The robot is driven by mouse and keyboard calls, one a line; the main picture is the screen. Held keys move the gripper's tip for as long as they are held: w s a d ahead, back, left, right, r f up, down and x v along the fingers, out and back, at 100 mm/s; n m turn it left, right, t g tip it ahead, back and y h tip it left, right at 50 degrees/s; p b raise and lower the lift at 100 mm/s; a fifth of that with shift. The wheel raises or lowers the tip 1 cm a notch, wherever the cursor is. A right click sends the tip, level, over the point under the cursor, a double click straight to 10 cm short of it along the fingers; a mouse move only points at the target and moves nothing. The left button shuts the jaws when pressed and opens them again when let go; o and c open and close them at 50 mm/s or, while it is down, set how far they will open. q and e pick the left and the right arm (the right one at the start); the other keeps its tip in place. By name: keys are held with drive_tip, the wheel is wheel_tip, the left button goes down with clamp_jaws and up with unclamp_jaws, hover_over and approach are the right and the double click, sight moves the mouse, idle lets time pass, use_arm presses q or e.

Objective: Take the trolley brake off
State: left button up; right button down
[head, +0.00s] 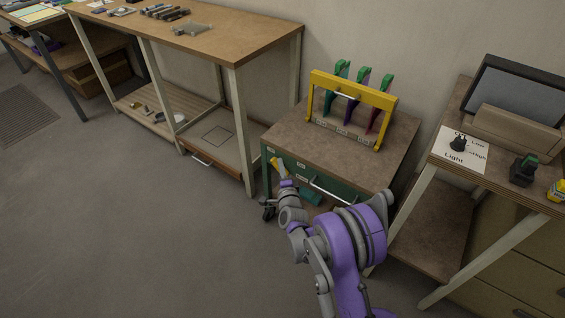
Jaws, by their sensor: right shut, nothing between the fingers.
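The trolley (285,145) is a green cabinet with a brown top, standing between the long workbench and the right-hand table. A small yellow part (278,167), which looks like the brake lever, shows at its front left corner. My right gripper (283,179) is at the end of my purple and grey arm, shut and empty, right by this yellow part. I cannot tell whether they touch. A dark caster (268,210) shows under the front left corner. The other casters are hidden. My left gripper is out of view.
On the trolley top, a yellow frame (352,88) holds green, purple and red upright pieces. A silver handle (332,190) crosses the trolley front. A table with a light switch panel (462,150) stands close on the right. The floor (130,240) at left is clear.

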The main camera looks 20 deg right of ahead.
drive_tip(key=shift+s+a+r, duration=0.2)
drive_tip(key=shift+s+r, duration=0.3)
drive_tip(key=shift+s, duration=0.2)
drive_tip(key=shift+s+a+r, duration=0.2)
drive_tip(key=shift+s+r, duration=0.25)
drive_tip(key=shift+s, duration=0.25)
